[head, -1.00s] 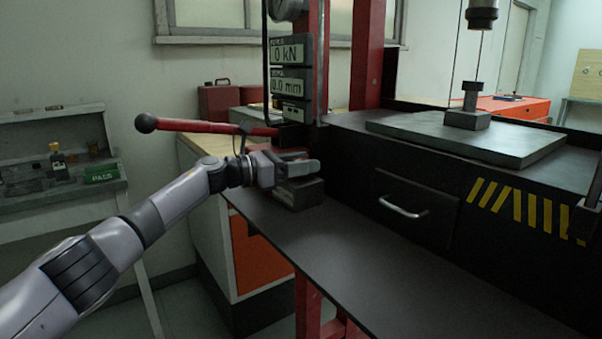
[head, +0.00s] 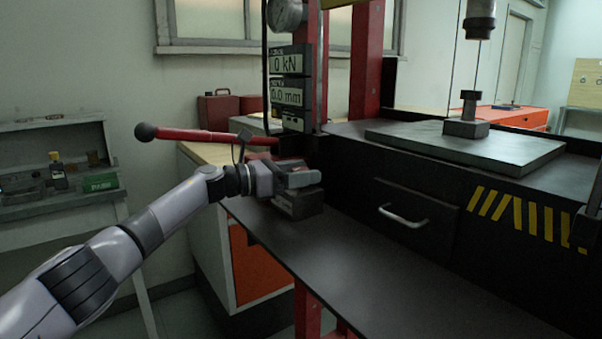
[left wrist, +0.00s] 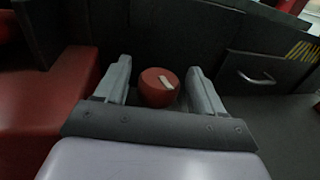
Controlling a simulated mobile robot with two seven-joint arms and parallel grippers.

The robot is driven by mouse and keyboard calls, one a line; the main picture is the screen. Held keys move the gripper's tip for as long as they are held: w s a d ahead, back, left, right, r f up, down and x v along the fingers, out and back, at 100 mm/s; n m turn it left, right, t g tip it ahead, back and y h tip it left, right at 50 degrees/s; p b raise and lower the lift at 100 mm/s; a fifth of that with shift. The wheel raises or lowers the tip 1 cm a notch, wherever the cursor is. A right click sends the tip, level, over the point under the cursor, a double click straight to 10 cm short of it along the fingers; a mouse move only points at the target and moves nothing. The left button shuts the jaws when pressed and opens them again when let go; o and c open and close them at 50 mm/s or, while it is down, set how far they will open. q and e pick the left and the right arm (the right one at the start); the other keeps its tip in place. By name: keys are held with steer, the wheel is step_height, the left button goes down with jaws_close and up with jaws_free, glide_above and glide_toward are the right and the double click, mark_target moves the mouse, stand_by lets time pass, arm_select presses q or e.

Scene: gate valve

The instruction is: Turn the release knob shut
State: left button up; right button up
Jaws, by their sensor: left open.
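The release knob (left wrist: 153,92) is a short red cylinder with a pale mark on its top, seen in the left wrist view. My left gripper (left wrist: 160,88) is open, with one grey finger on each side of the knob. In the head view, my left gripper (head: 303,178) is just above a dark block (head: 300,207) on the black bench, and the knob is hidden there. My right gripper is not clearly seen.
A red pump lever (head: 195,135) with a black ball end passes above and behind my left wrist. A red body (left wrist: 45,115) lies close left of the gripper. The press front has a drawer (head: 415,212).

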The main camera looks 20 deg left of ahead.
arm_select(q)
steer(key=shift+b+v, duration=0.35)
steer(key=shift+v, duration=3.15)
